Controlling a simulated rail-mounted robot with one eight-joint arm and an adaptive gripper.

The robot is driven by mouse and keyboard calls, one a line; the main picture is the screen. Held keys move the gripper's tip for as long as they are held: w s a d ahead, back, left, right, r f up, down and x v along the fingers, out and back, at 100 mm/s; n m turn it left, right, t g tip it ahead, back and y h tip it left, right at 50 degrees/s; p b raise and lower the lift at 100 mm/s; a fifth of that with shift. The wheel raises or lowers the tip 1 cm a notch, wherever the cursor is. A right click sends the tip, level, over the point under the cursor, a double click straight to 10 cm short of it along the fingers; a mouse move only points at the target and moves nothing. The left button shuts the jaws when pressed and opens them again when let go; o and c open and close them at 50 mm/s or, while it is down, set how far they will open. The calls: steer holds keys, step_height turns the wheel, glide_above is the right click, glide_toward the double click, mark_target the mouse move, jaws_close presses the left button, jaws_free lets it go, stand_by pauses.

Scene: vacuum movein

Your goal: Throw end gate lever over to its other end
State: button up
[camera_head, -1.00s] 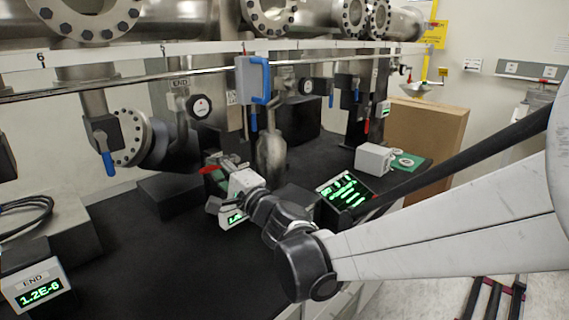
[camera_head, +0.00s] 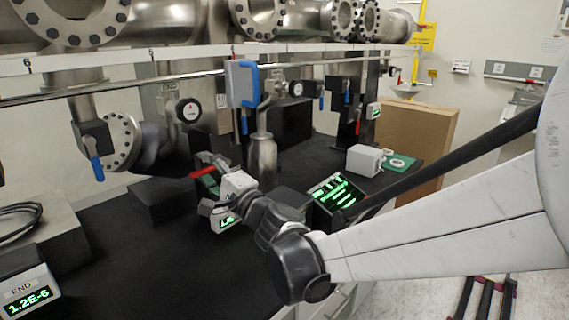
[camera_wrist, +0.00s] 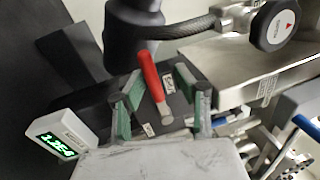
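A red-handled lever (camera_wrist: 151,78) with a metal tip shows in the wrist view, between the green-padded fingers of my gripper (camera_wrist: 160,103). The fingers are apart, with visible gaps on both sides of the lever.
Blue-handled levers (camera_head: 97,167) hang from pipes around the bench. A green-lit display (camera_head: 337,195) stands right of my gripper. An END readout (camera_head: 27,295) is front left. The black bench top (camera_head: 120,250) is clear in front.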

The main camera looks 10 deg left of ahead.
steer(key=v, duration=1.2)
